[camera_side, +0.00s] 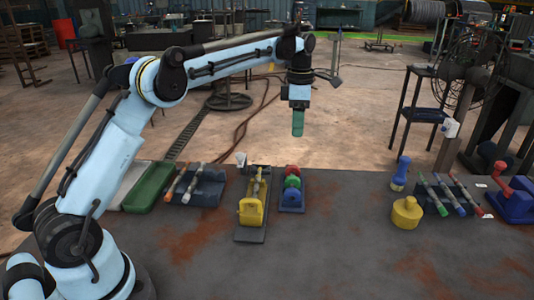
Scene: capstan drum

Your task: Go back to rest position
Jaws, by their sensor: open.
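My gripper (298,122) hangs from the end of my outstretched arm, pointing down, high above the back edge of the table. Its fingers look green, and no held object shows between them. It is apart from everything on the table. Below it, a small fixture with red and green round parts (292,184) stands on the table. To the left of that, a yellow device (251,210) sits on a dark base plate with a rod-like part running back from it.
The rusty dark table (330,240) is mostly bare in front. At left lie a green tray (148,190) and a grey rack with handled tools (205,186). At right stand a yellow pot (407,213), a blue bottle-shaped item (400,172), a rack of coloured-handled tools (455,195) and a blue-red device (513,203).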

